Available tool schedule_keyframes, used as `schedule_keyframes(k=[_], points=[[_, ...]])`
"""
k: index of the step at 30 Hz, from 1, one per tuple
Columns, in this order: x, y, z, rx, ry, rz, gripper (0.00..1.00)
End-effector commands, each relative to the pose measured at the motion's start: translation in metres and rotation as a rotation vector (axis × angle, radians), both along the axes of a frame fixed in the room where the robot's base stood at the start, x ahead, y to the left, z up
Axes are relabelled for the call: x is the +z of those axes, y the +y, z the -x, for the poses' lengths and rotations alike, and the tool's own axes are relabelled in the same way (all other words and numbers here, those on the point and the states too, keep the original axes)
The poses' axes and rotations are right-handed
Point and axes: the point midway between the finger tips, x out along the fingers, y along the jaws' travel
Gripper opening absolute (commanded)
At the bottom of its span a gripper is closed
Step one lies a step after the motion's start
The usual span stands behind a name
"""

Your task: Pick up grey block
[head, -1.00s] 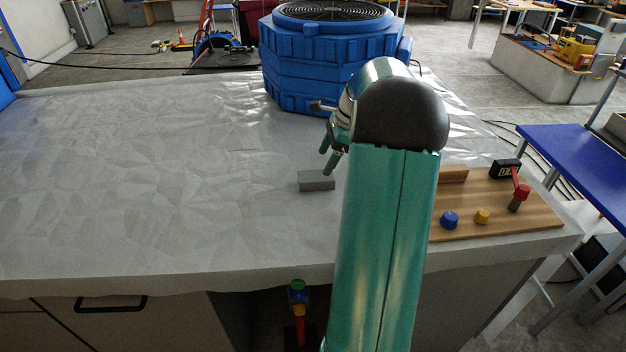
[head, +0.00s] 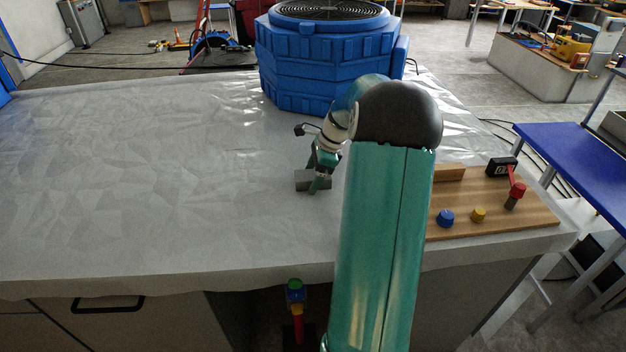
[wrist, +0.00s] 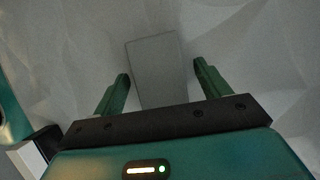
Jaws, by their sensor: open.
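The grey block (head: 304,178) lies on the sheet-covered table, left of my arm in the head view. In the wrist view the grey block (wrist: 156,68) lies between and beyond my two green fingers, its near end hidden behind the gripper's dark bar. My gripper (head: 315,184) is at the block in the head view, its fingers partly covering it. In the wrist view my gripper (wrist: 160,72) is open, with a finger on each side of the block and visible gaps.
A large blue fan unit (head: 325,65) stands behind on the table. A wooden board (head: 500,212) with a blue knob (head: 446,218), a yellow knob (head: 478,214) and a red lever (head: 516,190) is to the right. The table's left side is clear.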

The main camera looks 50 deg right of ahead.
Motion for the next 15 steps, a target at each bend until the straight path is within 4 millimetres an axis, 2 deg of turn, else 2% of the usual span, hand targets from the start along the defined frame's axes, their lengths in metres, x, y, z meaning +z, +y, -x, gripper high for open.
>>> schedule_keyframes(k=[8, 15], points=[[-0.0033, 0.0, 0.0, 0.001, 0.0, 0.001, 0.73], [-0.0031, -0.0001, 0.0002, 0.0, 0.0, 0.0, 0.26]])
